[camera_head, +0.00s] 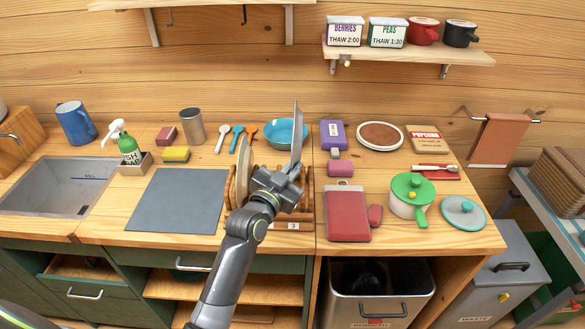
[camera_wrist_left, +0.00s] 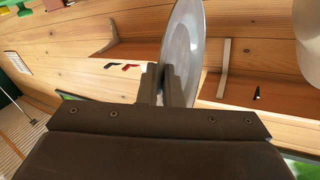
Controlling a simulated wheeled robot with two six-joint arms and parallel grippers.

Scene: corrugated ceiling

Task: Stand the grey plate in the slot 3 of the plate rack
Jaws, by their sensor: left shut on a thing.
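The grey plate (camera_head: 298,132) stands on edge in the head view, above the right part of the wooden plate rack (camera_head: 307,207). My left gripper (camera_head: 286,180) is shut on its near, lower edge. In the left wrist view the plate (camera_wrist_left: 183,45) shows between the fingers (camera_wrist_left: 167,85). A label reading 3 (camera_head: 292,226) is on the front of the rack. Another pale plate (camera_head: 243,165) stands in the rack's left part. My arm hides much of the rack, so I cannot tell whether the grey plate touches a slot. My right gripper is not in view.
A blue bowl (camera_head: 284,133) is behind the rack.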

